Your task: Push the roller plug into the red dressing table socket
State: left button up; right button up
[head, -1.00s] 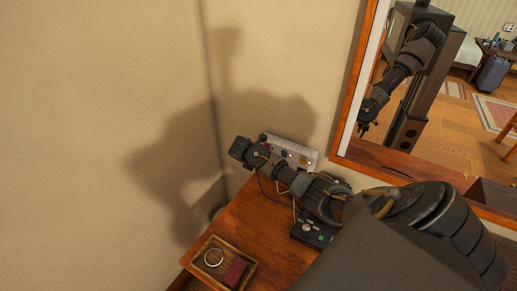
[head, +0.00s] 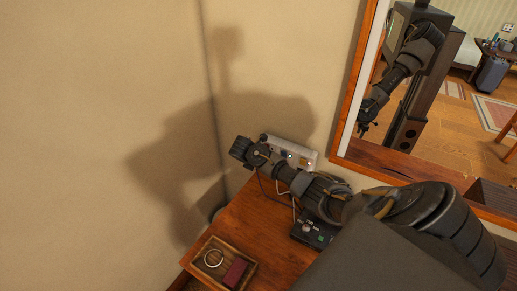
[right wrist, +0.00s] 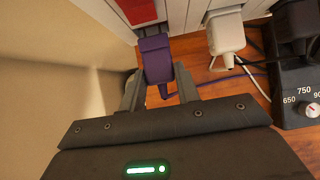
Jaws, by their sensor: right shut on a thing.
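A purple plug (right wrist: 156,60) is held between the fingers of my right gripper (right wrist: 158,80), which is shut on it. A purple cord runs from its lower end. The red socket (right wrist: 126,11) shows above and slightly left of the plug on a white socket strip (right wrist: 190,14), cut off by the frame's top edge. In the head view the strip (head: 303,157) is partly behind my right arm. My left gripper is not directly in view.
A white plug (right wrist: 226,36) and a black plug (right wrist: 291,27) sit along the strip, right of the purple plug. A black box with a dial (right wrist: 309,108) is at right. A wooden tray (head: 205,262) lies at the tabletop's front. Walls and a mirror (head: 425,110) bound the corner.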

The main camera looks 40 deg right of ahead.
jog(key=shift+w+d, duration=0.15)
jog(key=shift+d, duration=0.3)
jog(key=shift+p, duration=0.5)
dwell(0.3)
jog(key=shift+w+d+r, duration=0.1)
jog(key=shift+w+d, duration=0.05)
jog(key=shift+d, duration=0.4)
dwell(1.1)
jog(key=o, duration=1.1)
jog(key=shift+d, duration=0.1)
jog(key=shift+o, duration=0.2)
jog(key=b+v, duration=0.1)
jog(key=v, duration=0.9)
jog(key=shift+a+r+b, duration=0.25)
jog(key=shift+b, duration=0.05)
